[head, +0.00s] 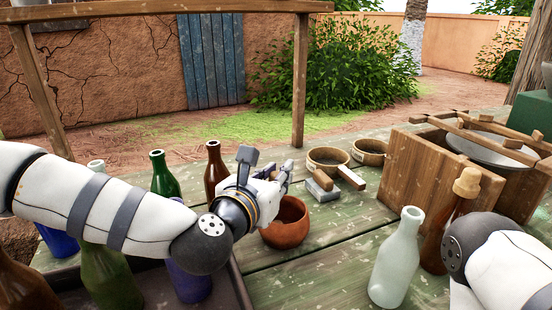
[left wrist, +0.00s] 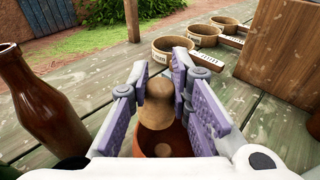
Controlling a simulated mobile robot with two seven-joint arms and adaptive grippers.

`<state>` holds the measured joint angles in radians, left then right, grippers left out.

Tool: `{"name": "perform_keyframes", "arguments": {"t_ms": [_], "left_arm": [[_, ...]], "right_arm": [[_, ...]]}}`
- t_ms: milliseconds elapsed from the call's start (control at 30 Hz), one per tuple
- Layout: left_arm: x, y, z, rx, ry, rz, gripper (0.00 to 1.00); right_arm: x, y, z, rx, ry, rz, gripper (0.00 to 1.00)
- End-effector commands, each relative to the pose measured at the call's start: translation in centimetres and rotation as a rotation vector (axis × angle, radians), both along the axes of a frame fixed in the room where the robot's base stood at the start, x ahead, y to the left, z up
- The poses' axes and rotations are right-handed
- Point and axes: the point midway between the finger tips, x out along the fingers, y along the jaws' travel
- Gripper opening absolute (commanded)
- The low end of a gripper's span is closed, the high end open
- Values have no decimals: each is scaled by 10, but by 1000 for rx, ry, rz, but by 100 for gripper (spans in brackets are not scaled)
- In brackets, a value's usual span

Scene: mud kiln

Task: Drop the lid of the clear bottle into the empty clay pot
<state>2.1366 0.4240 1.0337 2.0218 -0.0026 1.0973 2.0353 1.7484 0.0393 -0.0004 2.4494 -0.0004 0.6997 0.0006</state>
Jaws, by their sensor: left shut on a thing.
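My left gripper (head: 284,175) is above the reddish clay pot (head: 287,232) in the head view. In the left wrist view the gripper (left wrist: 170,100) is shut on a brown cork-like lid (left wrist: 157,95), held between its purple pads. The pot (left wrist: 178,140) shows behind and below the lid, partly hidden. A small lighter brown spot shows within the pot, and I cannot tell what it is. The whitish clear bottle (head: 397,262) stands upright at the right with its mouth uncovered. My right arm enters at the lower right, but its gripper is out of view.
A brown bottle with a cork (head: 466,184) stands beside the clear bottle. A wooden crate (head: 432,172) is behind them. Several bottles, including a green one (head: 163,175), crowd the left.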

Motion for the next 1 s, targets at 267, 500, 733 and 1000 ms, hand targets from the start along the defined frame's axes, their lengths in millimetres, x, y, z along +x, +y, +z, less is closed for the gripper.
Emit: {"name": "perform_keyframes", "arguments": {"t_ms": [267, 500, 733, 1000], "left_arm": [[0, 0, -6, -1, -4, 0, 3], [0, 0, -6, -1, -4, 0, 42], [-5, 2, -6, -1, -3, 0, 42], [-55, 22, 2, -2, -1, -1, 42]], "right_arm": [[-4, 0, -4, 0, 13, 1, 71], [-4, 0, -4, 0, 12, 1, 71], [-3, 0, -4, 0, 12, 1, 71], [-4, 0, -4, 0, 12, 1, 71]]}}
